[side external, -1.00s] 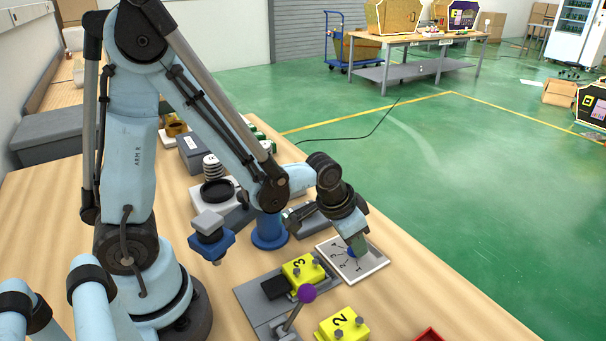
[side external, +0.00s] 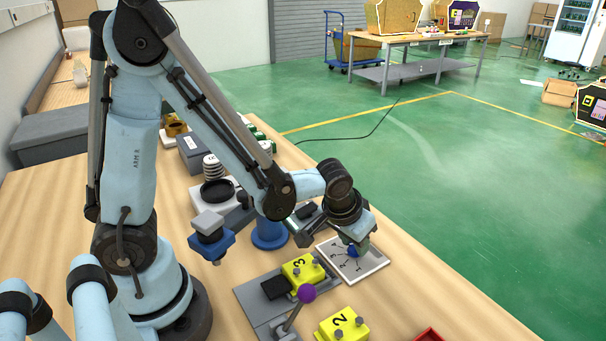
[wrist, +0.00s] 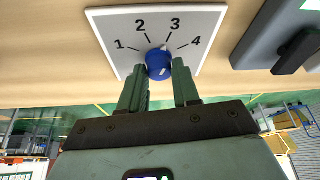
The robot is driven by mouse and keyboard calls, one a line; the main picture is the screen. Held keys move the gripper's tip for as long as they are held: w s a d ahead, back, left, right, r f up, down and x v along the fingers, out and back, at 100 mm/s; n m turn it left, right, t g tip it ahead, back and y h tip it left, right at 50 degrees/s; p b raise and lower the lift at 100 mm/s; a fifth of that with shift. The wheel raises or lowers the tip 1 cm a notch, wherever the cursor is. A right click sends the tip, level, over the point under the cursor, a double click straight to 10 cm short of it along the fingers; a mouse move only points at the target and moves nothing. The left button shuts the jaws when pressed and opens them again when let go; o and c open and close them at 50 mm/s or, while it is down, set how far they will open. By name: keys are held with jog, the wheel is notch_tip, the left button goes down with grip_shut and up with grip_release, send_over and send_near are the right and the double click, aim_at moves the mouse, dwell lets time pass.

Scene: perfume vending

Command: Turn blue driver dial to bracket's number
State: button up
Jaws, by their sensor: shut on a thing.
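The blue dial (wrist: 159,63) sits on a white plate (wrist: 108,19) marked 1 to 4 in the wrist view. A small white mark on the dial's upper edge appears to point toward the 3 line. My gripper (wrist: 159,72) has a finger on each side of the dial and is shut on it. In the side view, my gripper (side external: 358,246) reaches down to the blue dial (side external: 353,251) on the plate (side external: 372,268). A yellow bracket (side external: 302,270) marked 3 sits in a grey fixture. Another yellow bracket (side external: 342,327) marked 2 lies nearer.
A purple-knobbed lever (side external: 307,294) stands on the grey fixture (side external: 258,310) beside the bracket. A blue-and-grey part (side external: 210,237) and a blue cylinder (side external: 269,235) stand left of the plate. A red tray (side external: 430,336) is at the lower edge. The table edge lies just beyond the plate.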

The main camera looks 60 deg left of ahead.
jog(key=o, duration=1)
jog(key=shift+v, duration=6.05)
jog(key=shift+s+a+r+m+t+h, duration=0.15)
jog(key=shift+s+a+r+m+t, duration=0.15)
jog(key=shift+s+a+t, duration=0.35)
jog(key=shift+s+a+r+m+t+h, duration=0.15)
jog(key=shift+s+a+m, duration=0.25)
jog(key=shift+a, duration=0.55)
jog(key=shift+s+a+r+m+t+h, duration=0.1)
jog(key=shift+s+a+r+m+t, duration=0.2)
jog(key=shift+s+a+t, duration=0.4)
